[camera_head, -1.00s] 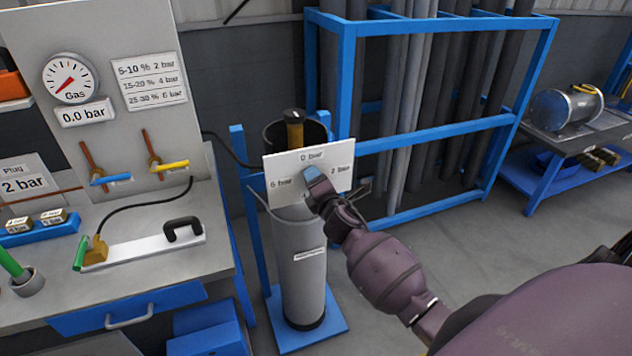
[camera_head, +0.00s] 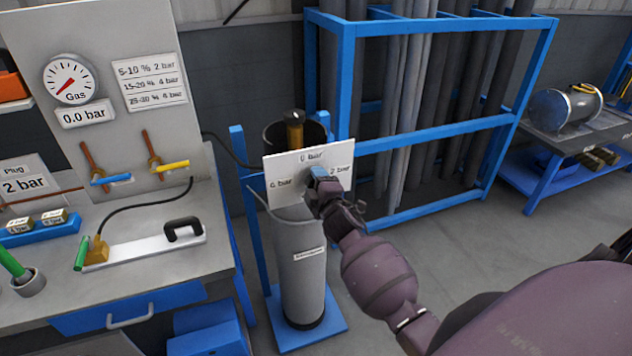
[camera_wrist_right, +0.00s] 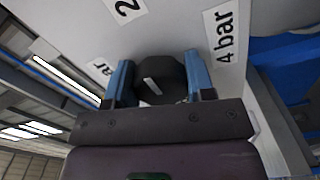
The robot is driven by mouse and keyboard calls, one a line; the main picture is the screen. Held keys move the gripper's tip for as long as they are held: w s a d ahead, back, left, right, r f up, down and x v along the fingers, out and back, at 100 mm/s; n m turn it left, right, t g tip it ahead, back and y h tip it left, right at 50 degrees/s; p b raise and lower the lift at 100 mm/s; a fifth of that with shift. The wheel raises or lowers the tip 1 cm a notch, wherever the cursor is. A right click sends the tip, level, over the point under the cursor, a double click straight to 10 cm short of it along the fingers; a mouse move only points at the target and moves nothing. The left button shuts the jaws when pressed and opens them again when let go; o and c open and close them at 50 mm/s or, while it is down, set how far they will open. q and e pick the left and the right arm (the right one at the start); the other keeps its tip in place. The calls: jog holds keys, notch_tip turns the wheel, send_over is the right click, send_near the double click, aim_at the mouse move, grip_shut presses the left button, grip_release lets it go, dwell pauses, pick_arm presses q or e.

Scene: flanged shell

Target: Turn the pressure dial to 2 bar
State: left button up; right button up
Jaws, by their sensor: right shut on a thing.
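The pressure dial (camera_wrist_right: 158,72) is a round black knob with a white mark, seen in the right wrist view. It sits on a white panel (camera_head: 278,166) above a grey cylinder; 0 bar is at the top, 2 bar at the right. My right gripper (camera_head: 320,180) is at the panel's middle and hides the knob in the head view. Its blue fingers (camera_wrist_right: 160,84) stand on either side of the knob, shut on it. I cannot tell which label the white mark points to. The gas gauge (camera_head: 70,80) has its needle at lower left, above a 0.0 bar readout (camera_head: 85,114). My left gripper is out of view.
A grey workbench (camera_head: 150,275) with blue and yellow valve levers and a black hose stands at the left. A blue rack (camera_head: 440,140) of grey pipes is close behind the panel. The floor to the right is open.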

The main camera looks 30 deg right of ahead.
dwell(0.4)
jog(key=o, duration=0.9)
jog(key=v, duration=1)
jog(key=shift+s, duration=0.4)
